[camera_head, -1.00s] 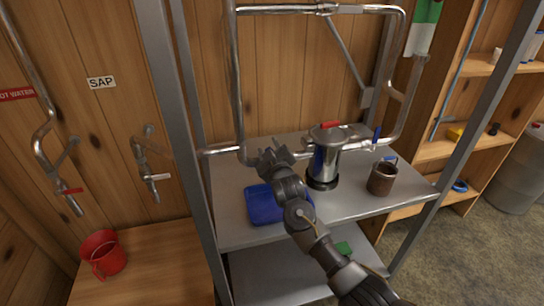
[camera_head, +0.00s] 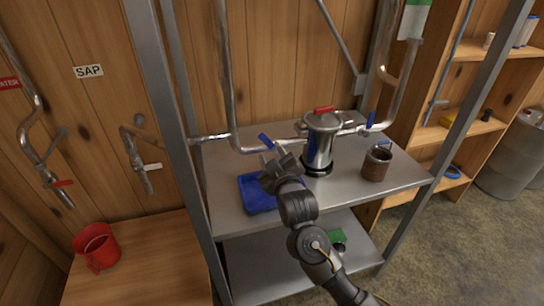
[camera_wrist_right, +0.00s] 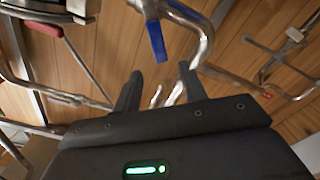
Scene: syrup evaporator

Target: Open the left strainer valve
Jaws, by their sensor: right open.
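The left strainer valve's blue handle (camera_head: 265,141) stands up at a tilt from the metal pipe, left of the steel strainer canister (camera_head: 319,142) with its red top handle. In the right wrist view the blue handle (camera_wrist_right: 156,38) lies beyond the fingertips, roughly in line with the gap between them. My right gripper (camera_head: 276,159) is just below the handle and appears apart from it. It also shows in the right wrist view (camera_wrist_right: 160,73), open with nothing between its fingers. A second blue valve handle (camera_head: 370,120) is right of the canister. My left gripper is out of view.
A blue tray (camera_head: 256,194) lies on the steel shelf beside my right arm. A brown metal cup (camera_head: 376,163) stands right of the canister. Steel posts flank the shelf. A red pitcher (camera_head: 97,248) is on the wooden bench at left.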

